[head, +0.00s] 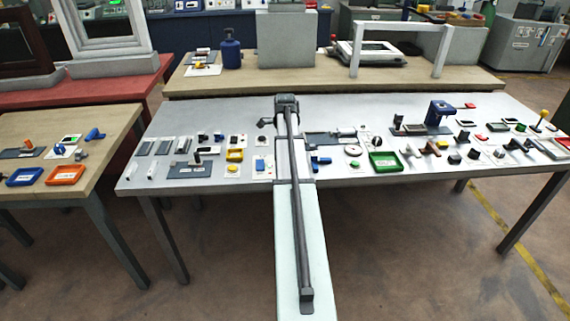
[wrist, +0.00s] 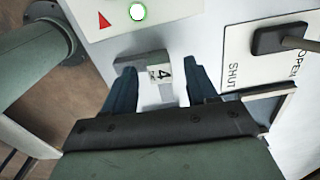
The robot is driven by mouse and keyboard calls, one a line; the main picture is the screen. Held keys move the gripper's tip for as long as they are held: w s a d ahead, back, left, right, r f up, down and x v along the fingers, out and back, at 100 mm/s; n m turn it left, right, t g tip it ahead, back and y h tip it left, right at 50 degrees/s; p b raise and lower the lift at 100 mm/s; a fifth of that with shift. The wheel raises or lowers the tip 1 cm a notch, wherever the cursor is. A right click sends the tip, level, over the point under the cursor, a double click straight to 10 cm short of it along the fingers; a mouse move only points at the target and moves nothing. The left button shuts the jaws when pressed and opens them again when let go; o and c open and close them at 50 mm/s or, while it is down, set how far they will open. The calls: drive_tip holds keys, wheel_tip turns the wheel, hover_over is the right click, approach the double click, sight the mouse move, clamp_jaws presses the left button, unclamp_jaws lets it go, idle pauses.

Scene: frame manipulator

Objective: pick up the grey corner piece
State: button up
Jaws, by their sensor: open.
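In the wrist view, my gripper (wrist: 160,72) is open, with one dark blue finger on each side of a small light grey piece (wrist: 150,92). The piece has a bent, corner-like outline and lies on the pale bench top; a label marked "4" shows at its upper part. Both fingers look apart from it, with a gap on each side. The dark gripper body hides the near side of the piece. In the head view, my arm covers this spot, and I cannot make out the grey piece or the fingertips.
In the wrist view, a white panel with a red triangle and green light (wrist: 138,12) lies beyond the fingers. A panel marked "OPEN" and "SHUT" (wrist: 240,72) with a dark handle is at right. In the head view, small parts crowd the bench (head: 480,177), including a green tray (head: 385,162).

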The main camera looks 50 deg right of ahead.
drive_tip(key=shift+c, duration=0.3)
clamp_jaws()
idle(0.3)
